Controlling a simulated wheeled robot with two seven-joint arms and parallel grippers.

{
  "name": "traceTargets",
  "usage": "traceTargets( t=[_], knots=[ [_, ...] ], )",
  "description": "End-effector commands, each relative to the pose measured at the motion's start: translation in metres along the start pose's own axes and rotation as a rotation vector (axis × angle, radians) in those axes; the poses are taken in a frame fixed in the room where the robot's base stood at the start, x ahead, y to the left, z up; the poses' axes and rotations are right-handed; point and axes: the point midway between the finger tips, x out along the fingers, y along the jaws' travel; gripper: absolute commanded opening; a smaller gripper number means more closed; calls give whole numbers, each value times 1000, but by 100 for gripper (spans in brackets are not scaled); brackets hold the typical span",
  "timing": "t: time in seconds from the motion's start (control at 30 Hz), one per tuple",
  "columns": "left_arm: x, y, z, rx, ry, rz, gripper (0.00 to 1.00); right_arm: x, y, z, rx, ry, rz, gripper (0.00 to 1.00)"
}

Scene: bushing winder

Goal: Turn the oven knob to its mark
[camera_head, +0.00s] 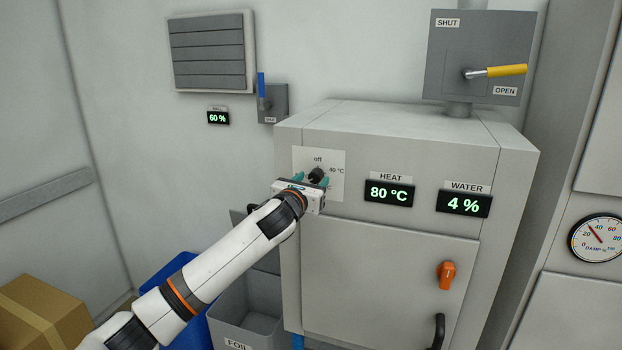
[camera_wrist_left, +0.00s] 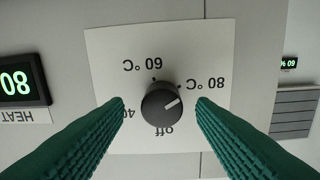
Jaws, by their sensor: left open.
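The oven knob (camera_head: 317,173) is a round dark dial on a white plate (camera_head: 337,192) on the oven's front. In the left wrist view, upside down, the knob (camera_wrist_left: 162,108) has a white pointer line aimed roughly at the 80 °C label. Labels off, 40, 60 °C and 80 °C surround it; the 40 is partly hidden by a finger. My left gripper (camera_head: 311,181) is open at the knob. Its green fingertips (camera_wrist_left: 160,104) are on either side of it, with visible gaps in the wrist view. My right gripper is not in view.
The HEAT display (camera_head: 389,193) reads 80 °C and the WATER display (camera_head: 464,204) 4 %. The oven door has an orange knob (camera_head: 446,275) and a black handle (camera_head: 438,331). A yellow lever (camera_head: 505,71) is above. A grey bin (camera_head: 247,313) and cardboard box (camera_head: 38,313) are below.

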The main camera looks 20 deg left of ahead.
Motion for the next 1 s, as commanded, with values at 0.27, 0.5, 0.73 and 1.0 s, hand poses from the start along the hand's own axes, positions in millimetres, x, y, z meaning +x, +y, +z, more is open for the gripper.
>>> traceTargets(
  t=[0.27, 0.5, 0.73, 1.0],
  knots=[
    [1, 0, 0, 0, 0, 0, 51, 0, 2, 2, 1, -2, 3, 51],
    [1, 0, 0, 0, 0, 0, 13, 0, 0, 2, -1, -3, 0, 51],
    [1, 0, 0, -8, 0, 0, 6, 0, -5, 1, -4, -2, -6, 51],
    [1, 0, 0, -107, 3, 0, 6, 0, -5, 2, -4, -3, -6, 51]
  ],
)
